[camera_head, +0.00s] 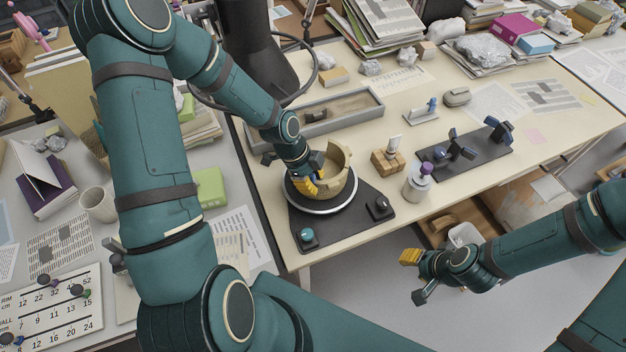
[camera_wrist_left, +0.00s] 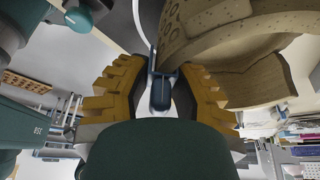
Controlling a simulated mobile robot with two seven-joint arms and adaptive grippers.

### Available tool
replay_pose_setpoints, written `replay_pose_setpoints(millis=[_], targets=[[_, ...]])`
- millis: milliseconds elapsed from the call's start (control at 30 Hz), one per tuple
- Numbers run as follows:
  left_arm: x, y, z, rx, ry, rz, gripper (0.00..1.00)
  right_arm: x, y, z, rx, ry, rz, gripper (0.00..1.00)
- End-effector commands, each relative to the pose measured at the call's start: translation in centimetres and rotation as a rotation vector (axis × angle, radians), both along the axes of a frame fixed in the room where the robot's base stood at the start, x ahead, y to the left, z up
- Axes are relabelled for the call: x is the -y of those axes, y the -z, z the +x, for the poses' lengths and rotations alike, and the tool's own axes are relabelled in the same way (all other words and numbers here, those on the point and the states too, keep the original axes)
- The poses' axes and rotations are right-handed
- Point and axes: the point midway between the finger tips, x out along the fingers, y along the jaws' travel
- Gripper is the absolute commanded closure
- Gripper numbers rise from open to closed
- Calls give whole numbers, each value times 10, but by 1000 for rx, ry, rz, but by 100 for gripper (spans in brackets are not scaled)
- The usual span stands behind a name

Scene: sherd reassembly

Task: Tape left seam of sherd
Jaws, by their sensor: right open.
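The tan pot (camera_head: 342,180), a broken ring with an uneven rim, stands on the round turntable (camera_head: 322,210). In the left wrist view its curved wall (camera_wrist_left: 255,82) fills the upper right, close to my fingers; I cannot make out the left seam clearly. My left gripper (camera_head: 308,182) is at the pot's left side. In the left wrist view its yellow fingers (camera_wrist_left: 163,92) close on a dark blue clamp-like piece (camera_wrist_left: 160,95) beside the wall. Whether that piece touches the pot is unclear. My right gripper (camera_head: 413,277) is open and empty, off the table's front edge.
A black tray (camera_head: 480,158) holds blue clamps. A purple-capped bottle (camera_head: 417,185), wooden block (camera_head: 386,163) and small white stand (camera_head: 421,117) stand right of the pot. A long grey tray (camera_head: 350,122) lies behind. Knobs (camera_head: 307,236) flank the turntable's front.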

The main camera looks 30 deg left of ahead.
Motion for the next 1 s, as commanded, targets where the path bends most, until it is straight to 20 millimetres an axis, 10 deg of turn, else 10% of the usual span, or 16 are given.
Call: replay_pose_setpoints(millis=[133,567,1000], targets=[[0,0,0,0,0,0,43,0,0,0,0,0,0,59],[-5,-9,0,1,-3,1,43,0,0,0,0,0,0,59],[-36,-86,-5,4,-3,2,43,0,0,0,0,0,0,59]])
